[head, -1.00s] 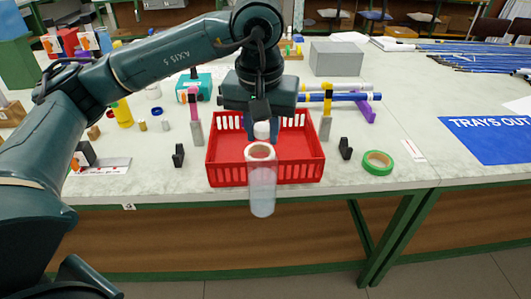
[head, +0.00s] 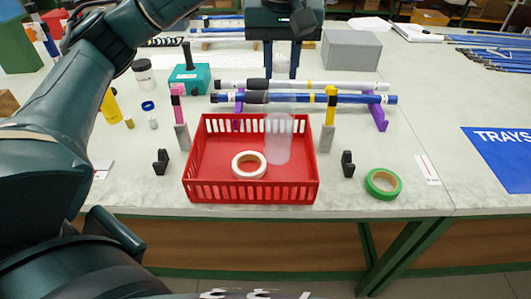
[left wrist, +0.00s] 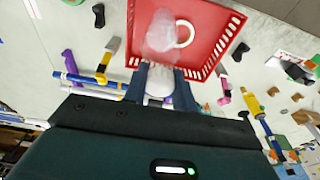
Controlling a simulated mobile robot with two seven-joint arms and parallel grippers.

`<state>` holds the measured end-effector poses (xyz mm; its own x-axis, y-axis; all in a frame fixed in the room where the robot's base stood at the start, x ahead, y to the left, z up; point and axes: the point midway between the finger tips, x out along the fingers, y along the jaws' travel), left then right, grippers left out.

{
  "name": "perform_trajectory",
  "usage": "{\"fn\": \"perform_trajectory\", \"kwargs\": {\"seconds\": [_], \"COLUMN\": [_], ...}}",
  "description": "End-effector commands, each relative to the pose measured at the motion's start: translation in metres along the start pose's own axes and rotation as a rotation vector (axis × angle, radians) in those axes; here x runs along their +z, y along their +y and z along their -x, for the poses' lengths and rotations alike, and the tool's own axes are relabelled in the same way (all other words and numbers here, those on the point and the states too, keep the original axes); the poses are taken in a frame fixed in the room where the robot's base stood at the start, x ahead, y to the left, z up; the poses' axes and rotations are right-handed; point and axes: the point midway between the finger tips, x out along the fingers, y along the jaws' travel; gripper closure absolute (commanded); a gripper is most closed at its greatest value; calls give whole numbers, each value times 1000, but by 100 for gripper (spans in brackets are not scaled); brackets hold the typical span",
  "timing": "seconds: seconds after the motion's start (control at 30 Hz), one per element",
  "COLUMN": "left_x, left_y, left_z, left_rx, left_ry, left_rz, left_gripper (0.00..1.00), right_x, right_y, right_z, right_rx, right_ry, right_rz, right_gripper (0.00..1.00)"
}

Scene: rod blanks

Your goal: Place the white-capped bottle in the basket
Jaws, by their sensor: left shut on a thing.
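The white-capped bottle has a pale, see-through body (head: 278,138) that appears in front of the red basket's (head: 195,165) back half. My left gripper (head: 282,76) is above it, fingers pointing down. In the left wrist view the white cap (left wrist: 159,86) sits between the fingers, and the clear body (left wrist: 160,38) reaches over the basket (left wrist: 222,20). My left gripper is shut on the bottle at its cap end. The cap is hard to make out in the head view. Whether the bottle's base touches the basket floor cannot be told. My right gripper is not in view.
A white tape ring (head: 248,165) lies in the basket. Rods (head: 350,97) rest on purple stands behind it. Yellow-topped (head: 329,105) and pink-topped (head: 178,103) pieces stand beside it. Green tape (head: 383,184) lies at right. A grey box (head: 350,52) is further back.

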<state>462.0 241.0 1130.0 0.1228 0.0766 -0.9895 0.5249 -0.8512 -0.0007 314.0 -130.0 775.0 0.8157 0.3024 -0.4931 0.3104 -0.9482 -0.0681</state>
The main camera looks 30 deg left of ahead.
Motion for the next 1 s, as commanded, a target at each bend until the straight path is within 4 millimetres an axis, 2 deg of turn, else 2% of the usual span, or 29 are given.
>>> {"fn": "perform_trajectory", "kwargs": {"seconds": [0.07,0.33,0.57,0.77,1.0], "left_x": [1,8,10,15,15], "left_y": [0,-1,0,-1,0], "left_z": [-3,-49,-68,-95,-98], "left_rx": [0,-2,0,-1,2], "left_ry": [0,-2,0,-1,1], "left_rz": [-1,0,0,0,0], "left_gripper": [100,100,100,100,100], "right_x": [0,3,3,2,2], "right_y": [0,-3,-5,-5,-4], "right_z": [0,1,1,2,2], "right_rx": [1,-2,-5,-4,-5], "right_ry": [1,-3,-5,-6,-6], "right_rz": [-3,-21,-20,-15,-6], "right_gripper": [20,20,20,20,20]}}
